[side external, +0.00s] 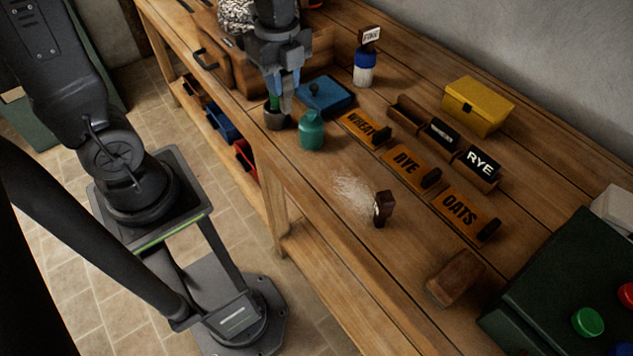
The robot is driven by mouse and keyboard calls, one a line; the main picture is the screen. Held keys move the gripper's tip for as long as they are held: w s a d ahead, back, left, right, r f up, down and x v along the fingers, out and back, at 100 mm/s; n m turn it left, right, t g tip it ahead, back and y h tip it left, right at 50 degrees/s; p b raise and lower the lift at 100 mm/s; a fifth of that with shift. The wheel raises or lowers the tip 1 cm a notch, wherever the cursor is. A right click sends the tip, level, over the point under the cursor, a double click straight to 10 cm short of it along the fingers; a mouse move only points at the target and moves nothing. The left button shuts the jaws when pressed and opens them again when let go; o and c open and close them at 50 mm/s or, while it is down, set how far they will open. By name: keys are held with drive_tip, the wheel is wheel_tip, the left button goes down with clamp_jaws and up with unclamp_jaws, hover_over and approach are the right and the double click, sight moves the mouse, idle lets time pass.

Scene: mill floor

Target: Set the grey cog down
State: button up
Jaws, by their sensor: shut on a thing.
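My gripper (280,103) is in the side external view, pointing down over the upper middle of the wooden bench. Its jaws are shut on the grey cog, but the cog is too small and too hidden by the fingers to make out. The fingertips are beside a small dark grey cup (277,121), which has something green at its top. From this angle I cannot tell whether the fingers touch the cup or how high they are above the bench (320,178).
A teal bottle (312,131) and a blue box (326,95) stand close to my gripper. A dark stamp (383,207) stands by pale scratches. Bare bench lies in front.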

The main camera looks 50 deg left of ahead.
drive_tip(key=shift+s+d+f, duration=0.1)
drive_tip(key=shift+d+f, duration=1.6)
drive_tip(key=shift+f, duration=0.2)
drive_tip(key=shift+s+d+f, duration=0.1)
drive_tip(key=shift+d+f, duration=1.6)
drive_tip(key=shift+f, duration=0.25)
drive_tip(key=shift+s+d+f, duration=0.1)
drive_tip(key=shift+d+f, duration=1.6)
drive_tip(key=shift+f, duration=0.2)
drive_tip(key=shift+f, duration=0.1)
drive_tip(key=o, duration=0.9)
